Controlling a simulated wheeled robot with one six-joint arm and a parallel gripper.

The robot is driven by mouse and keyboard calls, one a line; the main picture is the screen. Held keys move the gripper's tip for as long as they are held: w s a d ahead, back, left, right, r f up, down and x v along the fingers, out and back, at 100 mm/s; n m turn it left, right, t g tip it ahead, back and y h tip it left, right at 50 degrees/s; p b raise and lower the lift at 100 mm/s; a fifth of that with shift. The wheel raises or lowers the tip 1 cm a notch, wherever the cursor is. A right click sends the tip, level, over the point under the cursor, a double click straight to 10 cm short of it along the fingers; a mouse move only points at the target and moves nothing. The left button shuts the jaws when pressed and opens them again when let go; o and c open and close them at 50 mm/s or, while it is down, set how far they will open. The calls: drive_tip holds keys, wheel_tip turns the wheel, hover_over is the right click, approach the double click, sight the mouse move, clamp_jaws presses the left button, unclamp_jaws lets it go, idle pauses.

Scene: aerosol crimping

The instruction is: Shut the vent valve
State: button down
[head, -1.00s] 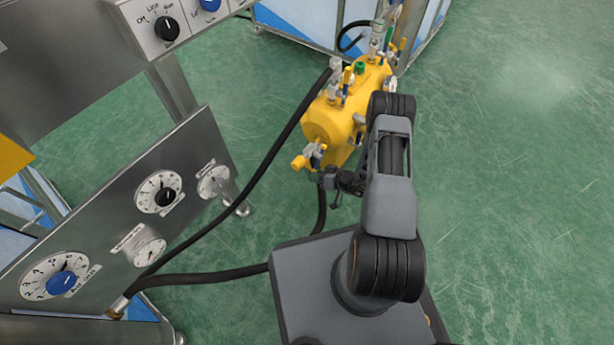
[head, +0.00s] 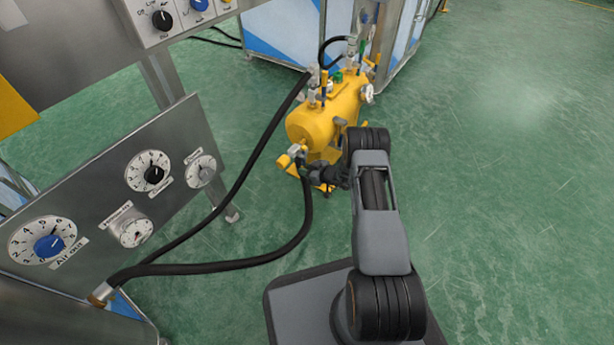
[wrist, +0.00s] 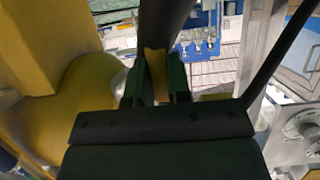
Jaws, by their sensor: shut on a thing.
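A yellow tank (head: 338,108) stands on the floor, with several small valves and fittings on top. At its near end is a small valve with a yellow handle (head: 285,160) and a pale metal body. My gripper (head: 311,172) is at this valve, at the tank's lower near end. In the wrist view my gripper (wrist: 157,82) is shut on a narrow yellow handle (wrist: 156,62) between its dark green fingers. The tank's yellow side (wrist: 75,100) fills the left of that view. The handle's exact angle and any valve label cannot be made out.
A black hose (head: 255,165) runs from the panel toward the tank, and another curves near my gripper. A steel panel with dials (head: 120,190) stands at left. A blue and white cabinet (head: 290,38) is behind the tank. Green floor at right is clear.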

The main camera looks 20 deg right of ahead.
drive_tip(key=shift+w, duration=0.1)
drive_tip(key=c, duration=1.1)
unclamp_jaws()
drive_tip(key=shift+o, duration=0.2)
drive_tip(key=shift+d, duration=0.1)
drive_tip(key=p+v, duration=0.5)
drive_tip(key=v, duration=0.8)
drive_tip(key=shift+s+d+r, duration=0.15)
drive_tip(key=shift+s+r, duration=0.1)
drive_tip(key=shift+s, duration=0.05)
